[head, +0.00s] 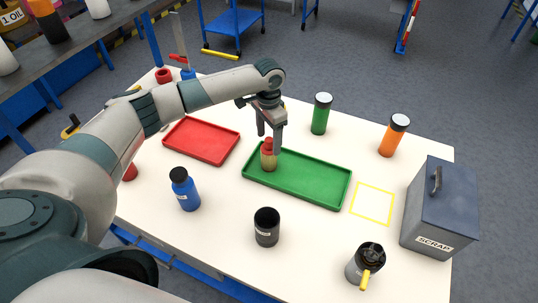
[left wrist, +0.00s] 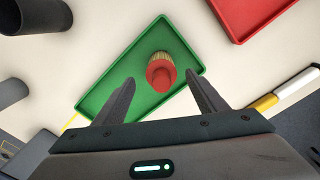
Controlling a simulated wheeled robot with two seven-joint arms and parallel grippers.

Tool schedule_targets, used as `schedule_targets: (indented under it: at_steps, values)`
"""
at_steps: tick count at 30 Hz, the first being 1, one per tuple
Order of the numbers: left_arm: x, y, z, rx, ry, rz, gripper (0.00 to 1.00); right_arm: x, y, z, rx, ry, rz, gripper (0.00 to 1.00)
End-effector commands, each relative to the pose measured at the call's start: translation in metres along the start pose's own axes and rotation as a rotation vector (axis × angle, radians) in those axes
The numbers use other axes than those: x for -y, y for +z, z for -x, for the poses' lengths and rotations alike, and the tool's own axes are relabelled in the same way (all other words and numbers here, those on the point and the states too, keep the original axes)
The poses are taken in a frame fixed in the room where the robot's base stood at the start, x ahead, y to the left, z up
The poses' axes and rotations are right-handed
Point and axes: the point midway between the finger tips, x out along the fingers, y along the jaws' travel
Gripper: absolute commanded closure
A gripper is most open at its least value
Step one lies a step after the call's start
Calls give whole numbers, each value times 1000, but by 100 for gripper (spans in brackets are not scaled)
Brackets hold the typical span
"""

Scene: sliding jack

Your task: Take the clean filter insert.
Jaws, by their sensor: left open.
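The filter insert (head: 268,157), a tan pleated cylinder with a red cap, stands upright in the left end of the green tray (head: 318,193). In the left wrist view the insert (left wrist: 162,72) shows its red cap, with the green tray (left wrist: 98,93) around it. My left gripper (head: 272,148) is open and points down over the insert. In the left wrist view its fingertips (left wrist: 160,80) lie on either side of the insert, with visible gaps. I cannot tell whether the fingers reach down to its height. My right gripper is not in view.
A red tray (head: 201,140) lies left of the green one. A blue bottle (head: 185,190), black cup (head: 267,227), green canister (head: 321,114), orange canister (head: 394,135) and grey container with a yellow handle (head: 365,264) stand around. A SCRAP bin (head: 440,215) is beyond the yellow-outlined square (head: 373,203).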

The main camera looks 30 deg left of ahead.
Motion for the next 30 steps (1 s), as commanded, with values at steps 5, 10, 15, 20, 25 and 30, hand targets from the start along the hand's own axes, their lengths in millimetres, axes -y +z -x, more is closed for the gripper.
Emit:
schedule_targets:
  at_steps: [5, 10, 15, 20, 25, 30]
  values:
    - [1, -3, -18, 3, 2, 0, 35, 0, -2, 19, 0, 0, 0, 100]
    - [2, -3, -37, 2, 0, 0, 35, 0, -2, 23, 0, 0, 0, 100]
    - [2, -3, -43, 0, -1, -2, 35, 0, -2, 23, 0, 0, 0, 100]
    - [2, -3, -43, 0, -1, -1, 35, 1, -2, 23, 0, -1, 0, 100]
    - [2, -3, -42, 0, -1, -1, 35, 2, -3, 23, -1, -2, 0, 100]
    - [2, -3, -42, 0, -1, -1, 66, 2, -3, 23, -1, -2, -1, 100]
